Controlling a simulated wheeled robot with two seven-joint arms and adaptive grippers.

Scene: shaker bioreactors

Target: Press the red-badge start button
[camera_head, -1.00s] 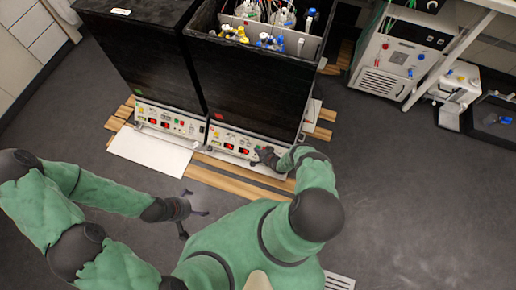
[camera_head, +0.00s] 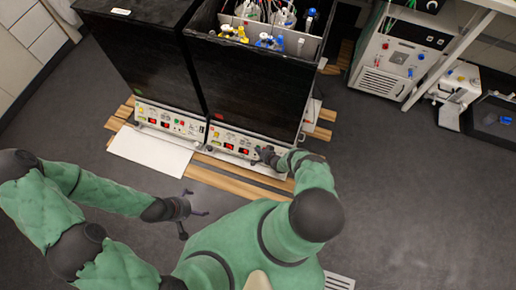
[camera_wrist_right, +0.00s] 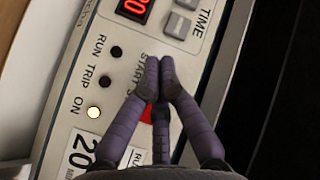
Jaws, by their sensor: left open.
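Two black shaker units stand side by side. The right unit (camera_head: 250,85) has a red badge (camera_head: 217,116) at the lower left of its black front; the left unit (camera_head: 145,60) has a green badge (camera_head: 138,92). My right gripper (camera_head: 262,152) is at the right end of the right unit's control panel (camera_head: 225,145). In the right wrist view its fingers (camera_wrist_right: 160,68) are shut together over the panel. They partly hide a red button (camera_wrist_right: 147,114) by the START lettering; contact cannot be told. My left gripper (camera_head: 197,222) is open and empty above the floor.
The wrist view shows RUN and TRIP lamps dark and a pale ON lamp (camera_wrist_right: 93,112). Wooden slats (camera_head: 235,182) and a white sheet (camera_head: 150,150) lie before the units. A white machine (camera_head: 395,65) stands at right.

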